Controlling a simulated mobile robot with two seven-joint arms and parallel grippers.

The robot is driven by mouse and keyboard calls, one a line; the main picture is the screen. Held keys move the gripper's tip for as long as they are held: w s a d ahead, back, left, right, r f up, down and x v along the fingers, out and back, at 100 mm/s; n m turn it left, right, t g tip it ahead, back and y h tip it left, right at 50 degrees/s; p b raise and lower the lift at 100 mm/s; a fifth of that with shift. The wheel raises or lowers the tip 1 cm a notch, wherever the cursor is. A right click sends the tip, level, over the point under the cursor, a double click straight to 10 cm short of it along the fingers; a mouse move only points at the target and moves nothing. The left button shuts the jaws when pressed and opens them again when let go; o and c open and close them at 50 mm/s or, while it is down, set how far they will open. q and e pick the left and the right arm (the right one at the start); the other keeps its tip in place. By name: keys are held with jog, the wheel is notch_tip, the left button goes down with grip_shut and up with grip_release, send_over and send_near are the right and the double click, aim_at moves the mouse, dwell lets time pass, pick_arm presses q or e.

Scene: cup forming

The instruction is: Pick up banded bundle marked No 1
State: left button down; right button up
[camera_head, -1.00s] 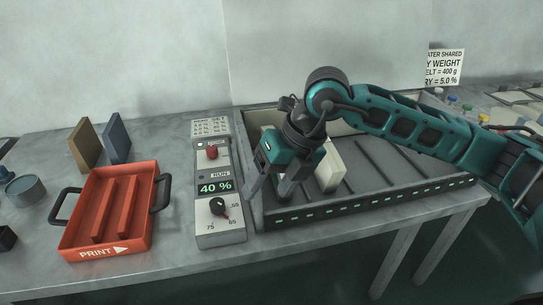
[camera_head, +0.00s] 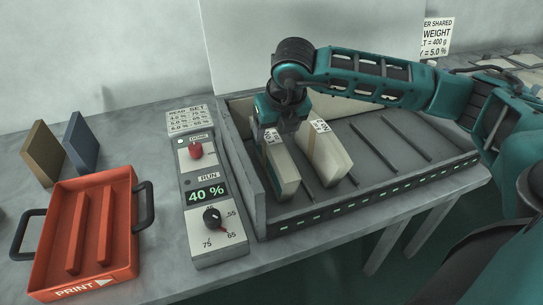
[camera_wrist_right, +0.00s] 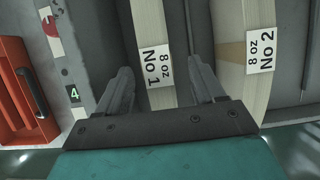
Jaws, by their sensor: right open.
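The bundle marked No 1 (camera_head: 286,177) is a cream block standing on edge in the leftmost slot of the grey tray (camera_head: 256,183). It also shows in the right wrist view (camera_wrist_right: 152,30), with a label reading "8 oz No 1". My right gripper (camera_wrist_right: 161,82) is open, with one finger on each side of this bundle and gaps visible between. In the head view the right gripper (camera_head: 282,115) is over the bundle's far end, and its fingertips are mostly hidden. The bundle marked No 2 (camera_head: 329,157) stands in the slot to the right. My left gripper is not in view.
A control box (camera_head: 214,236) showing 40 % stands left of the tray. An orange PRINT tray (camera_head: 120,225) with black handles is further left. Two upright boards, brown (camera_head: 43,153) and blue (camera_head: 82,143), stand behind it. The tray's right slots look empty.

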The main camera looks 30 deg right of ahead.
aim_at(272, 137)
jog(key=shift+x, duration=2.65)
jog(key=shift+w+a+r, duration=0.1)
jog(key=shift+a, duration=0.05)
grip_shut()
